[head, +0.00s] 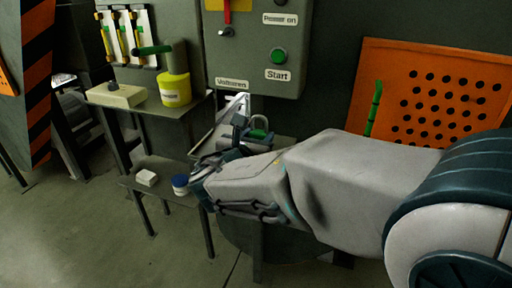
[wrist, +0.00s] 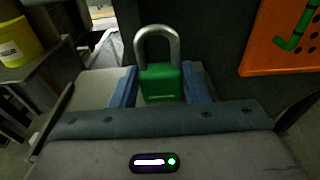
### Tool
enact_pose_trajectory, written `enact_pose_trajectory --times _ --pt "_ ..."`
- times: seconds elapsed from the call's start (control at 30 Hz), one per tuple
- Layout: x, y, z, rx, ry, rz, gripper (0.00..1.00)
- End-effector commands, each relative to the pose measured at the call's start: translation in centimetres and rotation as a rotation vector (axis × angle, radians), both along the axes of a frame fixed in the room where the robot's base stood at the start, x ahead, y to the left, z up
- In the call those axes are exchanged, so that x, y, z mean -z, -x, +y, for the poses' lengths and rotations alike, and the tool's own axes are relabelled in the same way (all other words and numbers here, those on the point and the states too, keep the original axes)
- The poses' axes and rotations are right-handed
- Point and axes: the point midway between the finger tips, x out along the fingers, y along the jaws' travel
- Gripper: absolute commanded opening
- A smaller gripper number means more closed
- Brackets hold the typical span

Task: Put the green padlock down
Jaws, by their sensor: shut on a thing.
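The green padlock (wrist: 161,84) has a green body and a grey metal shackle. In the wrist view it is upright, shackle up, between the two blue fingers of my gripper (wrist: 160,88), which is shut on it. In the head view the padlock (head: 258,133) shows just above my gripper (head: 225,155), beneath the control box. A grey surface lies below and behind the padlock in the wrist view. I cannot tell whether the padlock touches it.
A control box (head: 262,50) with a green start button hangs above. An upper shelf (head: 150,112) at left holds a yellow container (head: 175,92) and a beige device (head: 117,96). A lower shelf (head: 158,191) holds a white block (head: 146,177) and a blue-lidded jar (head: 180,184). An orange perforated panel (head: 385,62) stands right.

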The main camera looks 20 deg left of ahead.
Motion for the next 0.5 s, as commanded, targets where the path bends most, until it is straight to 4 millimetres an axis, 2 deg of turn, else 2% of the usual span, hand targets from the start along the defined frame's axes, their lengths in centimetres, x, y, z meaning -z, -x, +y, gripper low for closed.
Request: enact_pose_trajectory --times 0.03,0.13,0.5 --pt "1.2 0.0 0.0 -0.002 0.005 0.001 0.17" --pt "2.3 0.0 0.0 -0.001 0.004 0.001 0.17" --pt "2.7 0.0 -0.1 0.000 0.001 0.000 0.17"
